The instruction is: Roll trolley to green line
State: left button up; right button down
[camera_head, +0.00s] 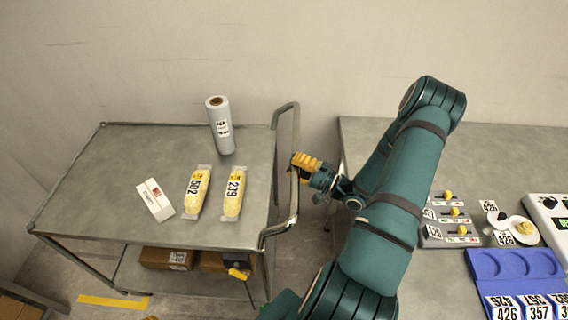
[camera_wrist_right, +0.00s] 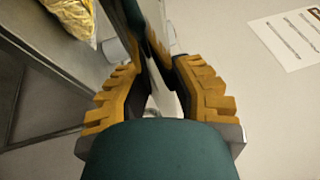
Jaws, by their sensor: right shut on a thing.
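The trolley (camera_head: 130,222) is a grey metal cart at the left of the head view, with a raised tubular handle (camera_head: 296,140) at its right end. My right gripper (camera_head: 302,163) has orange ridged fingers and is shut on this handle. In the right wrist view, its fingers (camera_wrist_right: 160,95) lie on both sides of the metal bar (camera_wrist_right: 157,50). My left gripper cannot be made out. No green line shows; a yellow floor strip (camera_head: 113,301) lies by the trolley's near left side.
On the trolley top are a labelled roll (camera_head: 220,126), two yellow packs (camera_head: 196,192) (camera_head: 234,193) and a white card (camera_head: 155,200). Boxes (camera_head: 167,258) sit on its lower shelf. A table (camera_head: 490,150) with blue tray (camera_head: 484,264) stands right; the wall is close behind.

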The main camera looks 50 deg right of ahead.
jog(key=shift+s+d+r, duration=0.1)
jog(key=shift+s+d, duration=1.35)
jog(key=shift+s, duration=0.15)
jog(key=c, duration=0.8)
grip_release()
jog(key=shift+o, duration=0.2)
jog(key=shift+s, duration=0.1)
jog(key=v, duration=0.7)
jog(key=shift+s+d, duration=0.15)
